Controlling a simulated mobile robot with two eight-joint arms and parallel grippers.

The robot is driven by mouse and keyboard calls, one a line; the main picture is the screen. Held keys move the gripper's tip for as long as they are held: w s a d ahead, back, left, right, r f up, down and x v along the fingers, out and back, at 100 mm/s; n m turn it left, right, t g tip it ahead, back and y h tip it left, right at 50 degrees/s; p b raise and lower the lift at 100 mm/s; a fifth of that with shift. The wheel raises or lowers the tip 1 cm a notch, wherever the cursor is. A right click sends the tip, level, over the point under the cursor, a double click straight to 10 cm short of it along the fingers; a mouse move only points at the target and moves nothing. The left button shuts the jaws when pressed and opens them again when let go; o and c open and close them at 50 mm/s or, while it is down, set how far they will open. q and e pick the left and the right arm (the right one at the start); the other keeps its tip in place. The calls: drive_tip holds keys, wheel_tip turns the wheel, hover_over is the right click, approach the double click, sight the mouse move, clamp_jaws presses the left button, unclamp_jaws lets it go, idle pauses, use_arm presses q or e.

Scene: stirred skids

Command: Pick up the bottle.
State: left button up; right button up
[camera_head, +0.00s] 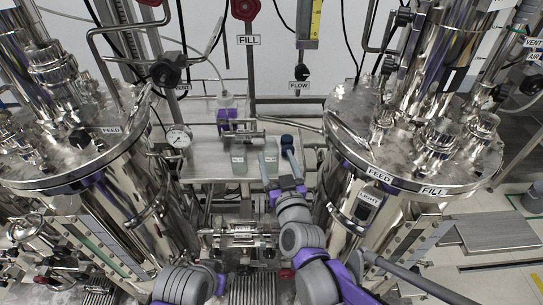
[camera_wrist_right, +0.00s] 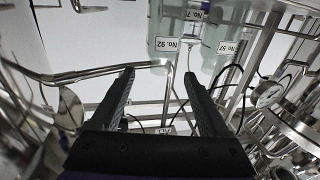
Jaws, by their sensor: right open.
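Two pale green, labelled bottles stand on the steel table between the tanks in the head view, a left bottle (camera_head: 239,165) and a right bottle (camera_head: 271,160). My right gripper (camera_head: 277,156) is open by the right bottle, its fingers pointing toward the back of the table. In the right wrist view, the open fingers of this gripper (camera_wrist_right: 158,72) have no bottle between them. My left gripper is not seen.
Large shiny tanks stand left (camera_head: 75,160) and right (camera_head: 400,150), narrowing the space around my right arm. A pressure gauge (camera_head: 179,137) juts out from the left tank. A purple-and-steel fitting (camera_head: 232,125) stands behind the bottles. A blue-capped item (camera_head: 287,140) is near the right gripper.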

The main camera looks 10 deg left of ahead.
sight(272, 149)
drive_tip(key=x, duration=0.6)
drive_tip(key=shift+w+a+p, duration=0.2)
drive_tip(key=shift+w+p, duration=0.1)
drive_tip(key=shift+p, duration=0.05)
drive_tip(key=shift+s, duration=0.1)
drive_tip(key=shift+c, duration=0.3)
clamp_jaws()
